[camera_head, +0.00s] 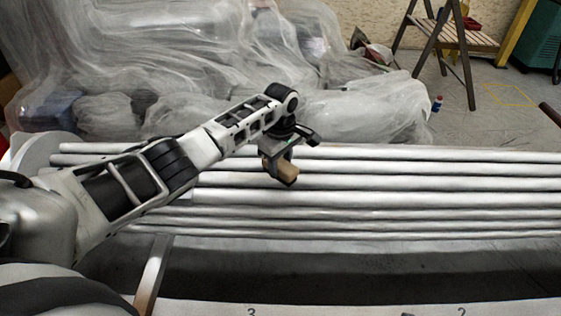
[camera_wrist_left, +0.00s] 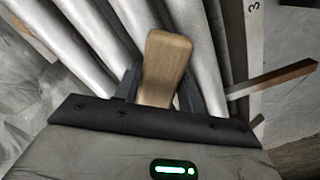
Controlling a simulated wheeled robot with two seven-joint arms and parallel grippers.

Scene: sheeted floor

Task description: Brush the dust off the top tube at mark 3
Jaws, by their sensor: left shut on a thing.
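My left gripper (camera_head: 281,164) is shut on a wooden-handled brush (camera_head: 288,171) and holds it over the grey tubes. The pale wooden handle (camera_wrist_left: 165,62) stands between the fingers in the left wrist view; its bristles are hidden. Several long metal tubes (camera_head: 420,185) run left to right in the head view; the farthest one (camera_head: 430,155) lies at the back of the row. Mark 3 (camera_head: 251,312) is on the pale front rail and also shows in the left wrist view (camera_wrist_left: 254,8). I cannot make out dust on the tubes. My right gripper is out of view.
A metal upright (camera_head: 153,272) with a brown edge stands before the tubes, near mark 3. Mark 2 (camera_head: 462,312) is farther right on the rail. Sheeted heaps (camera_head: 370,110) lie behind the tubes. A wooden step stool (camera_head: 460,38) stands at the back right.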

